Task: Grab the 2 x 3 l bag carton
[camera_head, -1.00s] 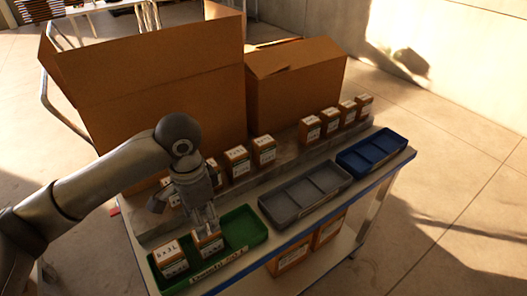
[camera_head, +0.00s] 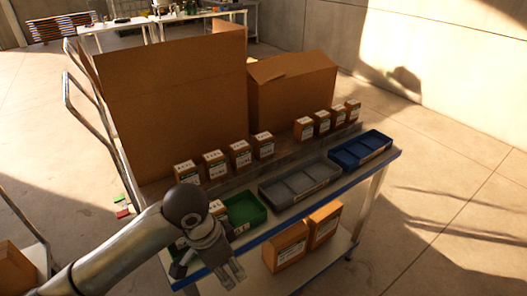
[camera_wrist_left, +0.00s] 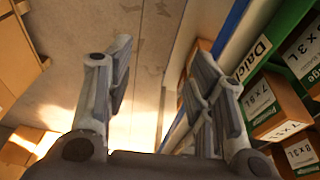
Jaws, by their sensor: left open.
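Small orange cartons with white labels stand on the trolley, and I cannot read a 2 x 3 l label on any of them. One row (camera_head: 240,155) is behind the green tray (camera_head: 246,213). Another carton (camera_head: 217,208) is in that tray, partly hidden by my arm. Larger cartons (camera_head: 290,248) sit on the lower shelf. My left gripper (camera_head: 235,275) is open and empty, in front of the trolley's front edge. In the left wrist view its fingers (camera_wrist_left: 155,85) are apart; cartons at right read about 8 x 3 L (camera_wrist_left: 306,48) and 7 x 9 L (camera_wrist_left: 262,98).
Grey (camera_head: 300,187) and blue (camera_head: 361,150) trays stand right of the green one. Several more small cartons (camera_head: 322,122) line the back right. Big open boxes (camera_head: 180,100) block the rear. The floor (camera_head: 440,210) at right is clear.

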